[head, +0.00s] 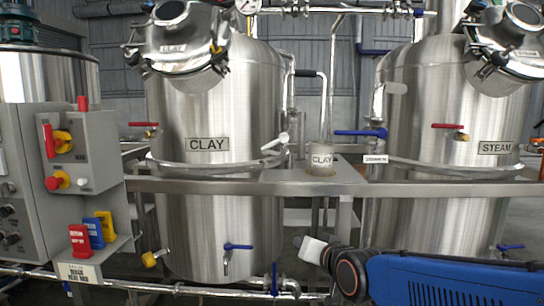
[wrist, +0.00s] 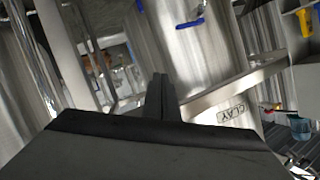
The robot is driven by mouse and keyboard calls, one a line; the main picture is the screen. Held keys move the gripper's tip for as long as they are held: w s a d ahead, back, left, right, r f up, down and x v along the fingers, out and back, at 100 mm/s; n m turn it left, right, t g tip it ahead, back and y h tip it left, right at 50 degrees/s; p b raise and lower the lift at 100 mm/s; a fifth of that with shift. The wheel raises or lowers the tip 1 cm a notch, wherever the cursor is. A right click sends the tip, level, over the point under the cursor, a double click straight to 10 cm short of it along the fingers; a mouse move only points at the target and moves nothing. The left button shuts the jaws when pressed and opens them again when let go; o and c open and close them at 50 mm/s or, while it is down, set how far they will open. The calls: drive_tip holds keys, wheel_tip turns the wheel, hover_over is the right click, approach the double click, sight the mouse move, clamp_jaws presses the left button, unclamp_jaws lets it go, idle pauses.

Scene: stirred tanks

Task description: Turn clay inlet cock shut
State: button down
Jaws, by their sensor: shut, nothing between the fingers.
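The steel tank with the CLAY plate (head: 208,144) stands left of centre in the head view. It carries a red-handled cock (head: 145,125) at its left, a white lever (head: 275,142) at its right and a blue-handled cock (head: 238,247) low on its front. None is labelled as the inlet, so I cannot tell which it is. My gripper (head: 299,241) is low in front of the frame, right of the blue-handled cock and apart from it. In the wrist view my fingers (wrist: 160,92) are shut and empty. A blue handle (wrist: 190,23) and a CLAY plate (wrist: 232,113) show beyond them.
A steel rail (head: 230,187) crosses in front of the tanks. A cup marked CLAY (head: 321,160) stands on a ledge between them. The STEAM tank (head: 430,110) is at right, with a long blue lever (head: 360,133) beside it. A grey control box (head: 75,160) is at left.

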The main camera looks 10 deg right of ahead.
drive_tip(key=w+a+r+m+t, duration=0.3)
drive_tip(key=w+r+t, duration=0.2)
drive_tip(key=w+r, duration=0.15)
drive_tip(key=m+t+h, duration=0.1)
drive_tip(key=m+t, duration=0.3)
drive_tip(key=t, duration=0.1)
approach(269, 146)
drive_tip(key=x, duration=0.6)
drive_tip(key=shift+w+d, duration=0.1)
drive_tip(key=shift+w, duration=0.1)
drive_tip(key=shift+a+r+m+h, duration=0.15)
drive_tip(key=shift+a+m+h, duration=0.1)
drive_tip(key=shift+m+h, duration=0.5)
drive_tip(key=shift+w+a+r+m+h, duration=0.1)
drive_tip(key=shift+a+r+m+h, duration=0.1)
drive_tip(key=shift+m+h, duration=0.55)
drive_tip(key=shift+w+a+r+m+h, duration=0.15)
drive_tip(key=shift+m+h, duration=0.35)
drive_tip(key=shift+m, duration=0.6)
drive_tip(key=shift+s+a+r+m+h, duration=0.1)
drive_tip(key=shift+a+r+m+h, duration=0.1)
drive_tip(key=shift+m+h, duration=0.55)
drive_tip(key=shift+r+m+h, duration=0.15)
drive_tip(key=shift+m+h, duration=0.2)
drive_tip(key=shift+m, duration=0.2)
drive_tip(key=shift+r, duration=0.2)
drive_tip(key=shift+w+a+r, duration=0.1)
drive_tip(key=shift+a, duration=0.05)
